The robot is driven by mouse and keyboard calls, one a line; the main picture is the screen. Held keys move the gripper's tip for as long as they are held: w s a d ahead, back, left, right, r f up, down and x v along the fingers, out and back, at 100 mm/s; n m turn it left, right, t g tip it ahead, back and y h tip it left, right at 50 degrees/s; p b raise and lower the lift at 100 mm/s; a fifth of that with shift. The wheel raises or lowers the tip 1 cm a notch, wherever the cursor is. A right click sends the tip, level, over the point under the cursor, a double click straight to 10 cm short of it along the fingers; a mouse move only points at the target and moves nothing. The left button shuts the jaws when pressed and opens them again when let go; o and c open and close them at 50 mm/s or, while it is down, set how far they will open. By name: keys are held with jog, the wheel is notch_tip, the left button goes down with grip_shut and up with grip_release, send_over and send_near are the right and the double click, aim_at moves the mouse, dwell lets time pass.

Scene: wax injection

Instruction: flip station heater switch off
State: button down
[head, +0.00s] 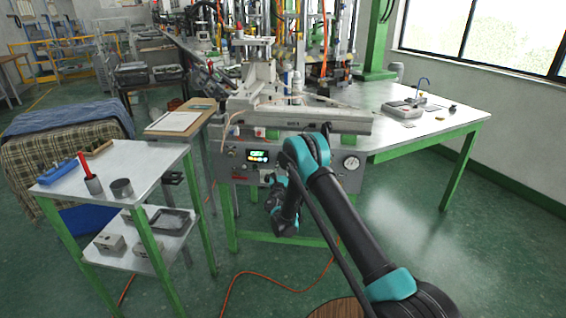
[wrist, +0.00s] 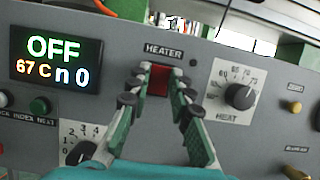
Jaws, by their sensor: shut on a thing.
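The heater switch (wrist: 159,81) is a small red rocker under the HEATER label on the grey station panel (head: 310,165). In the wrist view my gripper (wrist: 160,88) has its fingertips on either side of the switch, closed in on it. The fingers cover the switch's side edges, and I cannot tell its tilt. The display (wrist: 56,59) left of it reads OFF in green, with 67 C and n 0 below; it also shows small in the head view (head: 259,157). In the head view my arm covers the switch.
A HEAT knob (wrist: 241,96) sits right of the switch, and a numbered knob (wrist: 82,152) lower left. A green button (wrist: 40,105) is below the display. A gauge (head: 351,163) is at the panel's right. A steel cart (head: 135,160) stands left; open floor lies right.

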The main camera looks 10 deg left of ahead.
dwell(0.3)
jog(key=c, duration=1.4)
grip_release()
jog(key=shift+o, duration=0.2)
notch_tip(320, 180, up, 10)
